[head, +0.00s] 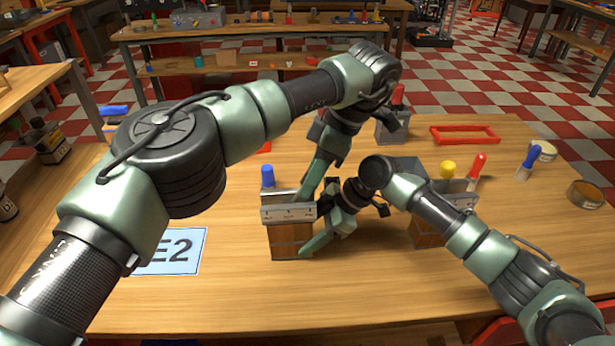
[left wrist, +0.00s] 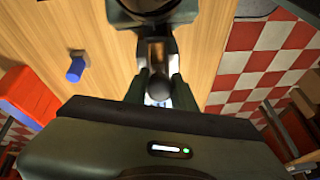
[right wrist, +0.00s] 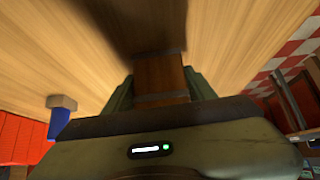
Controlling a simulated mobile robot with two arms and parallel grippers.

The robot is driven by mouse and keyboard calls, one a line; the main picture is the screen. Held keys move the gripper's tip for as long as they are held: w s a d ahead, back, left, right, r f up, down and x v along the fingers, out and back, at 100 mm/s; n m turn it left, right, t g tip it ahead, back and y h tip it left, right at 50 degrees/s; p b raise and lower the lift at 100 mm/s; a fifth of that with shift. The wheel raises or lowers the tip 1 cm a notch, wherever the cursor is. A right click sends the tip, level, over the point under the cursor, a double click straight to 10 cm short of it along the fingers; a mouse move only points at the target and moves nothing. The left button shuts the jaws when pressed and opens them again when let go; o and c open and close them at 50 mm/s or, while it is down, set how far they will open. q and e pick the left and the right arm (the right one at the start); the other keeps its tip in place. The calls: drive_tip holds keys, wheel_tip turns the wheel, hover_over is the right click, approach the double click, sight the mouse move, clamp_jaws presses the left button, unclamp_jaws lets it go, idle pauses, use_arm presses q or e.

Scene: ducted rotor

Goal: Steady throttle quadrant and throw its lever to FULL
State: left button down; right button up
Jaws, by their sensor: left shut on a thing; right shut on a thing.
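The throttle quadrant is a wooden box with a grey metal top plate (head: 289,213), standing upright on the table left of the middle. My left gripper (head: 306,193) comes down from above and is shut at the right end of its top. In the left wrist view the left fingers (left wrist: 157,90) close on a small pale part, apparently the lever, which they mostly hide. My right gripper (head: 313,240) reaches in from the right and is shut on the box's wooden body. In the right wrist view the wooden body (right wrist: 160,80) sits between the fingers.
A blue-handled piece (head: 267,176) stands behind the box. A similar box (head: 428,234) stands to the right, near red and yellow handles. A red frame (head: 465,135) and round tins (head: 585,194) lie further right. The front of the table is clear.

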drive_tip(key=shift+s+a, duration=0.1)
idle(0.3)
use_arm(q)
drive_tip(key=c, duration=1.1)
unclamp_jaws()
drive_tip(key=shift+c, duration=0.2)
wheel_tip(320, 180, up, 10)
drive_tip(key=shift+f, duration=0.1)
use_arm(e)
drive_tip(key=o, duration=1.3)
drive_tip(key=shift+o, duration=0.2)
